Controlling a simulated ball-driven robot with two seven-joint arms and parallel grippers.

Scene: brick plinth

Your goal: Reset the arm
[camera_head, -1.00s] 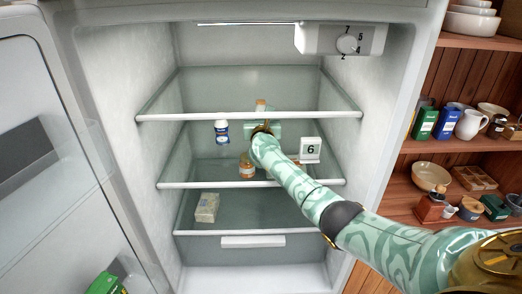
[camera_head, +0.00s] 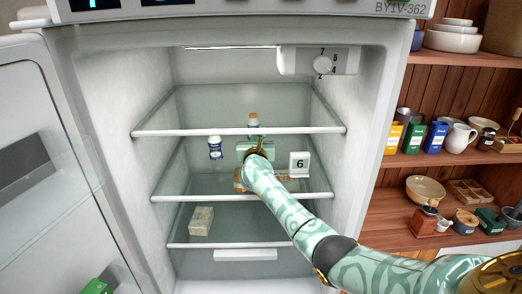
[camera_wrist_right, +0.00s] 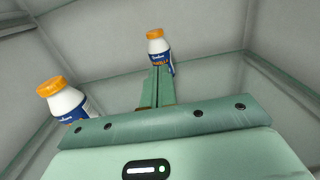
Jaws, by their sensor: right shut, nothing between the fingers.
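My right arm reaches into the open fridge. My right gripper (camera_head: 256,141) is at the middle shelf level in the head view, mostly seen from behind. In the right wrist view its green fingers (camera_wrist_right: 157,86) are shut together and empty. A white bottle with an orange cap and blue label (camera_wrist_right: 158,44) stands just beyond the fingertips; whether they touch it I cannot tell. A second such bottle (camera_wrist_right: 65,101) shows at the left, partly hidden by the gripper body. My left gripper is not in view.
The fridge has an upper shelf (camera_head: 240,131), a middle shelf (camera_head: 200,198) and a lower shelf (camera_head: 240,244). A blue and white bottle (camera_head: 215,147), a number 6 sign (camera_head: 299,164) and a pale block (camera_head: 201,221) are inside. The open door (camera_head: 60,180) stands left; wooden shelves (camera_head: 440,165) stand right.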

